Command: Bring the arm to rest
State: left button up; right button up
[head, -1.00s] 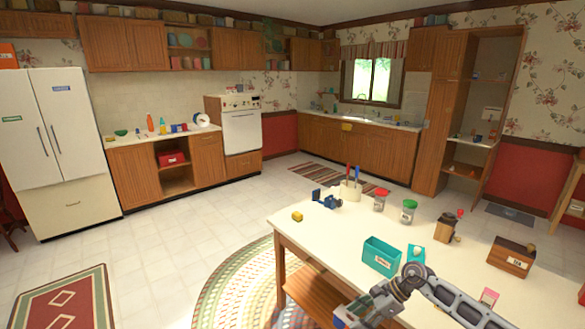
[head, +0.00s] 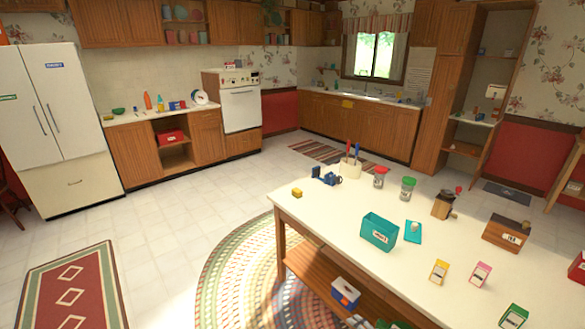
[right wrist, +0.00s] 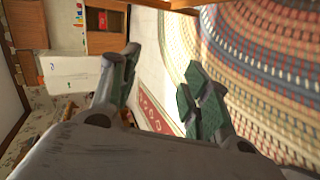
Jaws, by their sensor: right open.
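My right arm is out of the head view. In the right wrist view my right gripper (right wrist: 160,95) is open, its two dark green fingers spread apart with nothing between them. Past the fingers, the wrist view shows the braided rug (right wrist: 250,60) on the right and the white fridge (right wrist: 75,82) at the left, in a sideways picture. The gripper is clear of the table top. My left gripper is not in view.
The white-topped table (head: 340,215) holds a teal box (head: 379,232), jars, a grinder (head: 445,204), a wooden box (head: 507,232) and small cartons. A blue box (head: 345,292) sits on its lower shelf. The floor left of the table is open.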

jog(key=s+d+f+m+g+h, duration=0.25)
jog(key=s+f+m, duration=0.35)
jog(key=s+f, duration=0.45)
jog(key=s+d+f+m+g+h, duration=0.1)
jog(key=s+d+f+m+h, duration=0.2)
jog(key=s+f+m, duration=0.55)
jog(key=s+a+f+m+g, duration=0.1)
jog(key=s+f+m+g, duration=0.1)
jog(key=s, duration=0.8)
jog(key=s+f+m+g+h, duration=0.1)
jog(key=s+f, duration=0.3)
jog(key=s, duration=0.6)
jog(key=s+a+f+m+g, duration=0.1)
jog(key=s+f+m+g, duration=0.2)
jog(key=s, duration=0.8)
jog(key=shift+a+f+g, duration=0.3)
jog(key=shift+g, duration=0.15)
jog(key=shift+s, duration=0.15)
